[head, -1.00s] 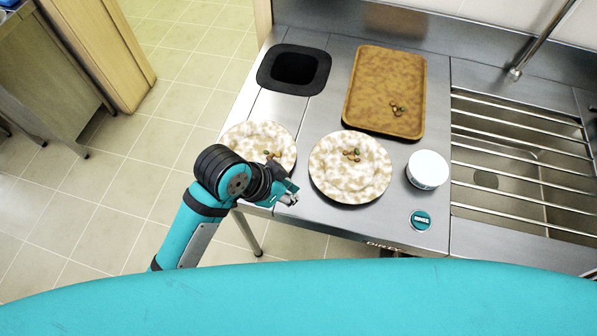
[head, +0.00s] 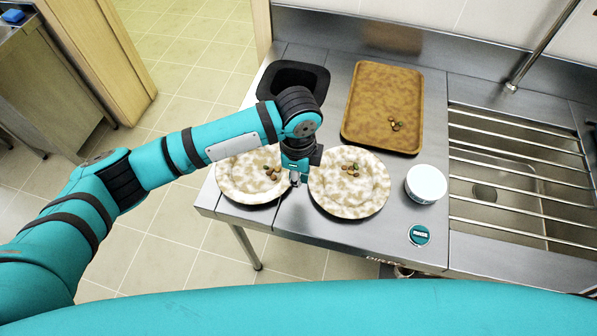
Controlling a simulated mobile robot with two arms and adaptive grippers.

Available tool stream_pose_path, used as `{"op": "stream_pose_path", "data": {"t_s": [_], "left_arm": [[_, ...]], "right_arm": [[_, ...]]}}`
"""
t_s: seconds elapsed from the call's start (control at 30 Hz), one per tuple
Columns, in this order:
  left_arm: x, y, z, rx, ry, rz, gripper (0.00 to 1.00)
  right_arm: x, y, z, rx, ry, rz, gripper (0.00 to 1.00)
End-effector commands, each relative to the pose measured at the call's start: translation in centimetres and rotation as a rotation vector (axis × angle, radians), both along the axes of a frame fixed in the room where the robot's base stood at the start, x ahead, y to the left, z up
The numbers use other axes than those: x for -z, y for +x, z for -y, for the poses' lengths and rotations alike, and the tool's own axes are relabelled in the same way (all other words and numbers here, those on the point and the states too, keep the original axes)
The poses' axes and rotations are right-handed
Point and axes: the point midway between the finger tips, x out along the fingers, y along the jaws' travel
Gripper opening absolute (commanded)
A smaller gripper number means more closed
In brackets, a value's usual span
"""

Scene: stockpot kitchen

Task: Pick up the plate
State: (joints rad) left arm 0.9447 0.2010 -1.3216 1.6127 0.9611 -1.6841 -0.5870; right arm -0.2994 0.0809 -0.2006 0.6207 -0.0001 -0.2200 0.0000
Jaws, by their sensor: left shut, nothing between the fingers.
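Two round plates with a mottled white and tan surface lie on the steel counter, each with a few small food scraps on it. The left plate (head: 240,184) is partly hidden by my left arm. The right plate (head: 352,190) is mostly in clear view. My left gripper (head: 295,182) is shut and empty, pointing down between the two plates, close to the left rim of the right plate. I cannot tell whether it touches either rim. My right gripper is not in view.
A brown tray (head: 383,136) with scraps lies behind the right plate. A black-rimmed waste opening (head: 318,75) is at the back left. A white round container (head: 426,183) and a teal round badge (head: 418,235) are at the right. A barred sink (head: 500,222) lies further right.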

Motion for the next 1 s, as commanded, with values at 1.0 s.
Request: {"op": "stream_pose_path", "data": {"t_s": [1.0], "left_arm": [[6.2,0.9,-2.7,-0.007,0.001,0.000,0.00]], "right_arm": [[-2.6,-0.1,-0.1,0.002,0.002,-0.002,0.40]]}}
